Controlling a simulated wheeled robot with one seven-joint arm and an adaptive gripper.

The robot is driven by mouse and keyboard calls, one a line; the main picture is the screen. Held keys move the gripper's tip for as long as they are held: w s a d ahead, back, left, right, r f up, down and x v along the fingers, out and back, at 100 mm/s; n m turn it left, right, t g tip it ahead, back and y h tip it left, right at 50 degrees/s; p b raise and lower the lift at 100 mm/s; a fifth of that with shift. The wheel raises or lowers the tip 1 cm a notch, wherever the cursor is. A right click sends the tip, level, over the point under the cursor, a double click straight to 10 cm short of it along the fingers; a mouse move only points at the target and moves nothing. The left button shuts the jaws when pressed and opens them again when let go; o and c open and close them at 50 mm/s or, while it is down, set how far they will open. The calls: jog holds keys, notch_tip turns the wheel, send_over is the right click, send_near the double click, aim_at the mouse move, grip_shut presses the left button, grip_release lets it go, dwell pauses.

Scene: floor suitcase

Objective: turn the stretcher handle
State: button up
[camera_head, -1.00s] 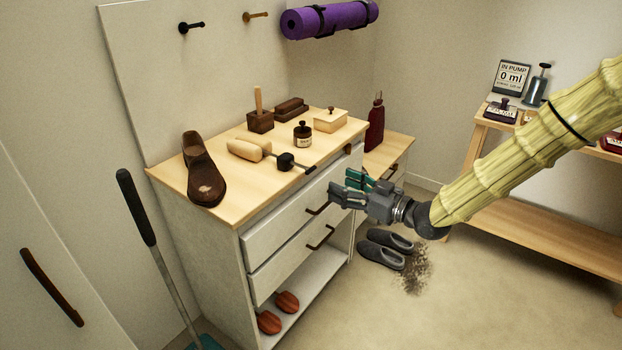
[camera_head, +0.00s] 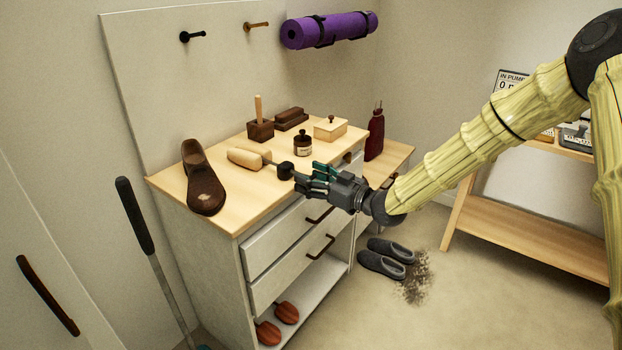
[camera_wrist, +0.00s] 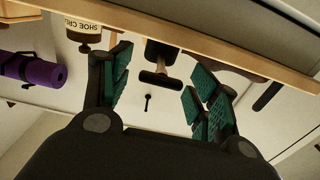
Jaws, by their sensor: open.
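The shoe stretcher lies on the cabinet top, with a pale wooden body (camera_head: 245,159) and a dark handle (camera_head: 286,170) at its right end, near the front edge. My gripper (camera_head: 312,180) is open and empty, just right of the handle, its teal-padded fingers pointing left. In the wrist view the handle (camera_wrist: 160,79) shows as a dark T-shaped bar beyond and between the spread fingers (camera_wrist: 158,100). The fingers appear apart from it. Part of the handle's right side is hidden behind the fingers in the head view.
A brown shoe (camera_head: 203,180) stands left on the cabinet top (camera_head: 228,209). A shoe cream jar (camera_head: 303,144), a pale lidded box (camera_head: 330,128) and dark brushes (camera_head: 291,118) stand behind the stretcher. Drawer handles (camera_head: 319,215) protrude below my gripper.

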jog(key=shift+a, duration=0.1)
jog(key=c, duration=1)
jog(key=shift+c, duration=0.2)
jog(key=n+b, duration=0.2)
jog(key=n, duration=0.2)
jog(key=shift+f+n+b, duration=0.15)
jog(key=shift+n+b, duration=0.15)
jog(key=shift+n, duration=0.1)
jog(key=n+b, duration=0.2)
jog(key=n, duration=0.2)
jog(key=shift+s+a+f+n+b, duration=0.1)
jog(key=shift+n+b, duration=0.2)
jog(key=shift+b, duration=0.1)
jog(key=n+b, duration=0.4)
jog(key=n, duration=0.1)
jog(key=shift+f, duration=0.1)
jog(key=shift+n+b, duration=1.45)
jog(key=shift+n, duration=0.45)
